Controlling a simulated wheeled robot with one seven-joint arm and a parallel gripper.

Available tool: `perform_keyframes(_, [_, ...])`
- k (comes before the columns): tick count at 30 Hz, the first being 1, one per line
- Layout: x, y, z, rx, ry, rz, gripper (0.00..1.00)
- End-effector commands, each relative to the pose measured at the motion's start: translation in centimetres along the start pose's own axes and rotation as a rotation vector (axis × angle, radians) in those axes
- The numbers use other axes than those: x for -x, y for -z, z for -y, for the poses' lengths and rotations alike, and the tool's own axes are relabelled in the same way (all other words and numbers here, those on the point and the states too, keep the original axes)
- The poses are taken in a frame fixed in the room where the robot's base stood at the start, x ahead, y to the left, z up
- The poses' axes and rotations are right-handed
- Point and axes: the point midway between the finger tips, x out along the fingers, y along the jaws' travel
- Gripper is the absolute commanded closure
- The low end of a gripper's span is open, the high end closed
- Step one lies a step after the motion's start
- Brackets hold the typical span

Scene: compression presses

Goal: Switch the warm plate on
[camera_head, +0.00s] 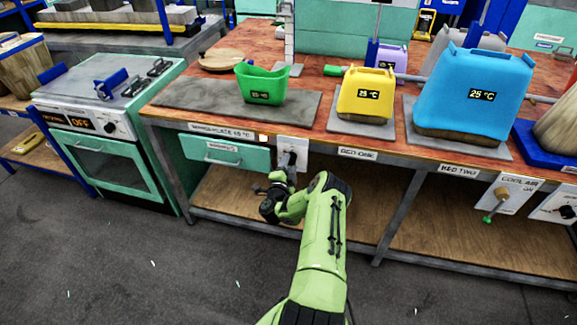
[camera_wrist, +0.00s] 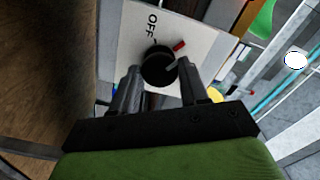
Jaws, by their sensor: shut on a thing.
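The warm plate (camera_head: 190,97) is a flat grey slab at the left of the red bench, with a green container (camera_head: 262,84) reading 25 °C on it. A label with 45 °C is on the bench edge below. The white switch panel (camera_head: 291,144) hangs under that edge, right of the green drawer. It also shows in the wrist view (camera_wrist: 201,43), with OFF printed beside a dark round knob (camera_wrist: 157,62) and a red mark (camera_wrist: 179,46). My gripper (camera_wrist: 158,78) is shut on the knob, one finger at each side. My arm partly hides the panel in the head view.
A green drawer (camera_head: 226,151) sits left of the panel. A yellow container (camera_head: 366,94) and a blue container (camera_head: 474,93) stand on grey plates to the right. An oven (camera_head: 110,125) showing OFF stands left. Other switch panels (camera_head: 507,191) hang at the right.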

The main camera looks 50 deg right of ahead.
Motion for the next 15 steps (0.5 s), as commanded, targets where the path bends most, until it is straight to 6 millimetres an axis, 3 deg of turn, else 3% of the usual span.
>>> perform_keyframes(15, [0.05,-0.11,-0.19,-0.488,-0.002,0.002,0.86])
